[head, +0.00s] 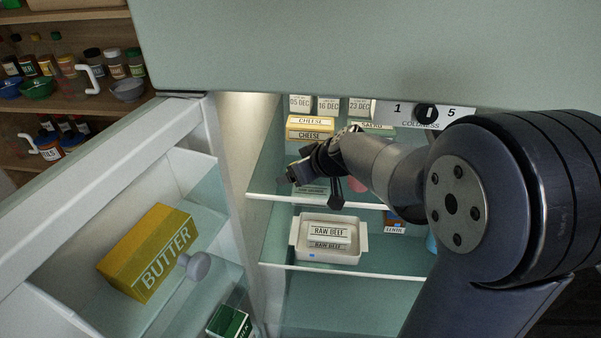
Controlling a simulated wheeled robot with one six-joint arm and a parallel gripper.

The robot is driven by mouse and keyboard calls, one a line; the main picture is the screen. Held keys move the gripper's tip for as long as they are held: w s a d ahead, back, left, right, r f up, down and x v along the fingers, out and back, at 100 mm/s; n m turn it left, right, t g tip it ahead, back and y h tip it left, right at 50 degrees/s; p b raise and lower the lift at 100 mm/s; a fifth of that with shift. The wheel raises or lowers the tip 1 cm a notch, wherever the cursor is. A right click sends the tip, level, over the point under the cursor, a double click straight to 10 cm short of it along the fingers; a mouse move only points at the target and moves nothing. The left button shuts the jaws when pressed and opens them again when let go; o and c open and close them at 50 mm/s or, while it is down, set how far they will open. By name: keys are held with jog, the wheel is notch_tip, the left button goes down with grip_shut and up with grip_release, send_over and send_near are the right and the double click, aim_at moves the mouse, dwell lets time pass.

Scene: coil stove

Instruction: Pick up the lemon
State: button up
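I see no lemon in the head view. My gripper (291,180) is inside the open fridge, in front of the upper shelf, pointing left. My arm reaches in from the right and hides part of the shelves. The fingers are dark and small here, so I cannot tell whether they are open or shut, or whether they hold anything.
The fridge door (110,205) stands open at left, holding a butter box (150,250) and a green carton (229,322). Cheese packs (310,121) sit on the upper shelf. A white tray (298,240) with raw beef packs (328,232) is below. A pink thing (358,185) is partly hidden.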

jog(key=shift+c, duration=0.2)
jog(key=c, duration=1.1)
jog(key=shift+o, duration=0.2)
